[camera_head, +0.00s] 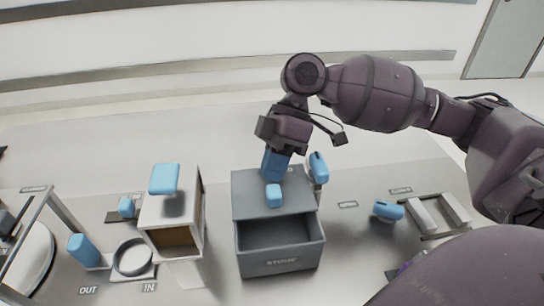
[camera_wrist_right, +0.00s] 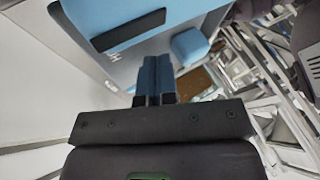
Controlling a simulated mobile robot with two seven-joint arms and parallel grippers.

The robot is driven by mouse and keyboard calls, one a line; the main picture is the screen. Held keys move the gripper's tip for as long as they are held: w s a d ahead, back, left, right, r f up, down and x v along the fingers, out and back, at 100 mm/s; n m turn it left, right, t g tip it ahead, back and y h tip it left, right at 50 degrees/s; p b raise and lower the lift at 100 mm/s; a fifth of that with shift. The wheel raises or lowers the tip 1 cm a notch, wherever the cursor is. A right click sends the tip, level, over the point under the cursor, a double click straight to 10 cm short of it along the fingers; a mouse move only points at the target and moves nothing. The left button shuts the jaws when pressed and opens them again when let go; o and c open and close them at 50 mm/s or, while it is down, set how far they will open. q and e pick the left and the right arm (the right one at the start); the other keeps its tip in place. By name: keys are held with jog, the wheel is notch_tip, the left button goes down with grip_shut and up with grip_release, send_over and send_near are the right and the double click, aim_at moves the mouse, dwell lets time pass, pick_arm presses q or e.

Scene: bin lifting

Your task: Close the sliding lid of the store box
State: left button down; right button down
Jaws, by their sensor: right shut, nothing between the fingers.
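The grey store box (camera_head: 281,262) stands on the table in the middle of the head view, its front part open and its inside looking empty. Its grey lid (camera_head: 245,190) covers the rear part and carries a small blue knob (camera_head: 273,195). My right gripper (camera_head: 274,168) is shut and empty, pointing down just behind the knob over the lid's rear; I cannot tell whether it touches. In the right wrist view the shut fingers (camera_wrist_right: 156,68) show, with the blue knob (camera_wrist_right: 190,45) beyond them to the right. My left gripper is not in view.
A blue handle (camera_head: 318,168) stands at the box's rear right. A white cabinet (camera_head: 160,215) with a blue knob on top (camera_head: 164,178) stands to the left. A blue-handled thing (camera_head: 388,210) lies right of the box, before a grey-white rack (camera_head: 440,213).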

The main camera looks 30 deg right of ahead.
aim_at(281, 203)
dwell(0.3)
